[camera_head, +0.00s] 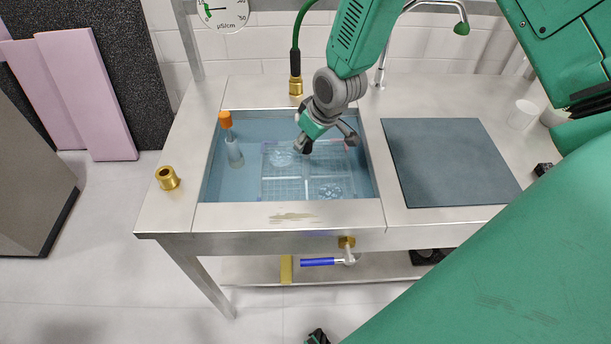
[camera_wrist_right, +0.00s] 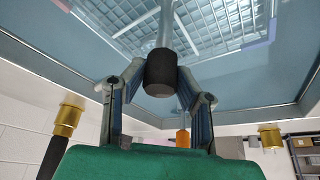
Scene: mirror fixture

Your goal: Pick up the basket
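The basket (camera_head: 283,187) is a clear, gridded tray with compartments, lying in the water of the sink. Round clear pieces show in two compartments. In the right wrist view its grid (camera_wrist_right: 225,25) fills the top. My right gripper (camera_head: 325,138) is over the basket's back part. In the right wrist view the fingers of my right gripper (camera_wrist_right: 160,85) are apart, on either side of a black cylinder (camera_wrist_right: 161,73) on a grey rod. I cannot tell whether they touch it. A small dark part at the head view's bottom edge may be my left gripper; its state is unclear.
The sink (camera_head: 213,180) also holds an orange-capped bottle (camera_head: 234,152). A brass fitting (camera_head: 167,178) stands on the left counter, and a brass-ended green hose (camera_head: 296,85) hangs behind the sink. A dark mat (camera_head: 450,165) and a white cup (camera_head: 522,114) are to the right.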

